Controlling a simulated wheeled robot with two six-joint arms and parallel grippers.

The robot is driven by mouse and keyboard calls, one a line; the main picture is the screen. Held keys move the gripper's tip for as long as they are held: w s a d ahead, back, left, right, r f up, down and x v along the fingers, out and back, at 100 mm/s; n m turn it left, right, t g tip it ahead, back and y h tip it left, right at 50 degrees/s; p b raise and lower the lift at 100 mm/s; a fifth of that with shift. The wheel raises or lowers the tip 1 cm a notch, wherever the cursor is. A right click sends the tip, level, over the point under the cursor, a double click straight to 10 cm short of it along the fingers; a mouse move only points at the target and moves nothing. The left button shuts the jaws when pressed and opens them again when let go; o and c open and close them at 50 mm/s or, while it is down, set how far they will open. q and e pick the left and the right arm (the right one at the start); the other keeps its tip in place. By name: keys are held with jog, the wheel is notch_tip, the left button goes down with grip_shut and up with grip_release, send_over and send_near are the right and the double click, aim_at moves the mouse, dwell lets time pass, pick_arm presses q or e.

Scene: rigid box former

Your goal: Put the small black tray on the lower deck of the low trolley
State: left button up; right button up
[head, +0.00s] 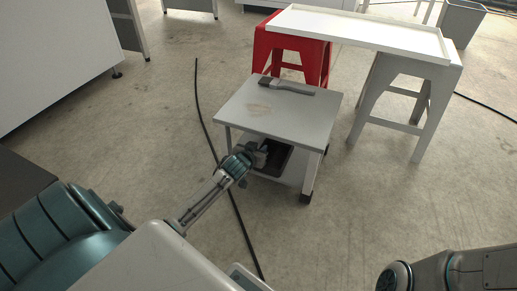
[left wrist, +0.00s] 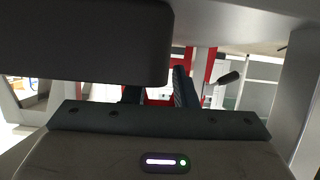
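The low trolley (head: 241,110) stands mid-picture in the head view, with a pale grey upper deck and a lower deck (head: 291,177) beneath it. The small black tray (head: 278,158) is at the lower deck, under the upper deck's front edge; its far part is hidden. It looks seated there, but its underside is hidden. My left gripper (head: 262,154) reaches in at the tray's left side. In the left wrist view, the fingers of my left gripper (left wrist: 158,92) stand apart with red background between them. Contact with the tray cannot be told. My right gripper is out of view.
Behind stand a red stool (head: 314,60) and a grey stool (head: 383,90) under a long white tray (head: 350,29). A black cable (head: 236,210) crosses the floor. Floor right of the trolley is clear.

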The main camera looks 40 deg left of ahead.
pick_arm(q)
jog(key=shift+s+r+p, duration=0.3)
jog(key=shift+p, duration=0.05)
jog(key=p+v, duration=0.6)
jog(key=v, duration=0.5)
jog(key=shift+s, duration=0.2)
